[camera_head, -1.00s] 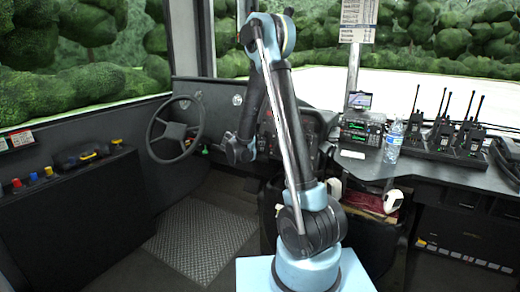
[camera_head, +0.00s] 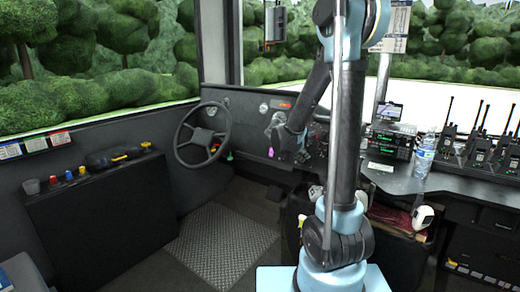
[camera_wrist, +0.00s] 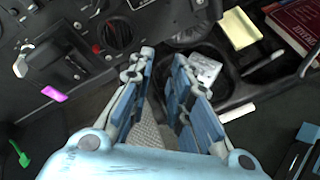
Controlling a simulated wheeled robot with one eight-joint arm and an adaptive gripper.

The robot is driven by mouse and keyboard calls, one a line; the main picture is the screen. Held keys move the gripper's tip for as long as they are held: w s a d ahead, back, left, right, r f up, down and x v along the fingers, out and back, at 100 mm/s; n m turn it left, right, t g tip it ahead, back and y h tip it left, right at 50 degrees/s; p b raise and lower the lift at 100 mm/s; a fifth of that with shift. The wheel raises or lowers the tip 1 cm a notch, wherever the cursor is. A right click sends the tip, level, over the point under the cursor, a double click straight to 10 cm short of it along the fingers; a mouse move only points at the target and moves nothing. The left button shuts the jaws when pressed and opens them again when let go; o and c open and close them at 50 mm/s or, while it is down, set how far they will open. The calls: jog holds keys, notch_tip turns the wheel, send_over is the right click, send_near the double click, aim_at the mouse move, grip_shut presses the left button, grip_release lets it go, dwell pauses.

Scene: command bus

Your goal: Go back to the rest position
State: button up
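My arm stands upright in the head view, with its upper part cut off by the top edge. My gripper (camera_head: 285,143) hangs left of the arm column, in front of the dashboard. In the wrist view my gripper (camera_wrist: 162,58) has its two blue-padded fingers apart, with a narrow gap between them. Nothing is held in the gap; the grey patterned floor shows through it. The gripper is apart from the dashboard panel (camera_wrist: 75,55), as far as I can tell.
The steering wheel (camera_head: 203,134) is to the left. A water bottle (camera_head: 424,155) and several radios (camera_head: 478,150) stand on the right counter. A low black cabinet (camera_head: 100,215) lines the left wall. Textured floor (camera_head: 218,245) is clear. The wrist view shows a yellow pad (camera_wrist: 241,28).

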jog(key=s+d+m+g+y, duration=0.35)
jog(key=s+m, duration=0.65)
jog(key=s, duration=0.9)
jog(key=s+a+f+m+g+y, duration=0.1)
jog(key=s+a+f+m, duration=0.1)
jog(key=s+m, duration=0.3)
jog(key=s+a+f+m+g+y, duration=0.1)
jog(key=s+m, duration=0.4)
jog(key=s, duration=0.8)
notch_tip(320, 180, down, 2)
jog(key=shift+a+f+y, duration=0.1)
jog(key=shift+a+y, duration=0.3)
jog(key=shift+y, duration=0.25)
jog(key=shift+w+f, duration=0.15)
jog(key=shift+w, duration=0.3)
